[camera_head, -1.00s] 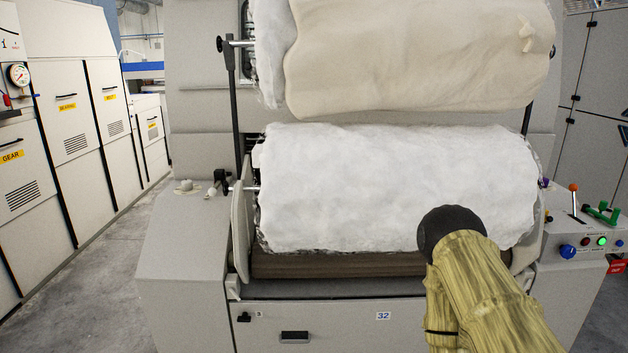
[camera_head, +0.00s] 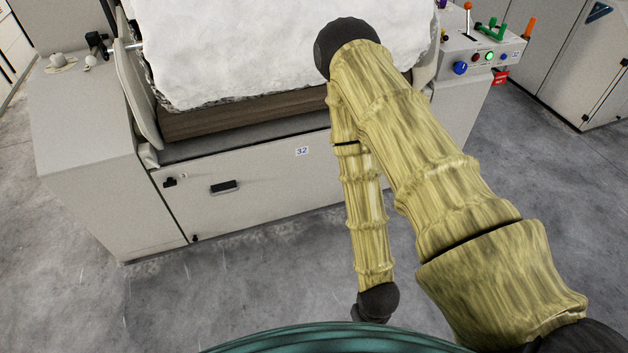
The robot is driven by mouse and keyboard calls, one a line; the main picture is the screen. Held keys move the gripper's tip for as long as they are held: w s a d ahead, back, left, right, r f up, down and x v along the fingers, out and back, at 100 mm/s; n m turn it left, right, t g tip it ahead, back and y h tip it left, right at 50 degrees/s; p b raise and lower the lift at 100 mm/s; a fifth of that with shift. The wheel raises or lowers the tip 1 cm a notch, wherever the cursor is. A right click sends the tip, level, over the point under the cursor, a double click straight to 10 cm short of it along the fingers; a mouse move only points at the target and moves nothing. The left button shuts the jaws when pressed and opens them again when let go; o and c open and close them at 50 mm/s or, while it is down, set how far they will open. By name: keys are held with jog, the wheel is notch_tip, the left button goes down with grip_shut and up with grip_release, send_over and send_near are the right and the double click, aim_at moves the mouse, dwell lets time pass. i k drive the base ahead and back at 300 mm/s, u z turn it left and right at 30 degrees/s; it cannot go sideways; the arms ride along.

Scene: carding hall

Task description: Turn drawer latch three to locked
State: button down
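The small black drawer latch (camera_head: 169,182) sits at the upper left of the grey drawer front (camera_head: 265,180), low on the carding machine. A tiny mark beside it reads 3 in the earlier frame; it is too small to read now. The latch's turn position is too small to tell. The drawer appears closed, with a dark recessed handle (camera_head: 224,187) to the right of the latch. My arm bends down at the right of the drawer, its dark lower joint near the bottom edge. My gripper does not show, and nothing is seen touching the latch.
A white fibre roll (camera_head: 280,45) lies above the drawer. A control panel (camera_head: 485,52) with knobs and levers stands at the upper right. A small black fitting (camera_head: 194,238) is at the drawer's lower left. The concrete floor (camera_head: 240,280) before the drawer is clear.

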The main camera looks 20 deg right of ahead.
aim_at(170, 183)
jog(key=u, duration=0.4)
jog(key=k, duration=0.55)
jog(key=u, duration=1.4)
jog(key=i, duration=1.2)
jog(key=z, duration=0.75)
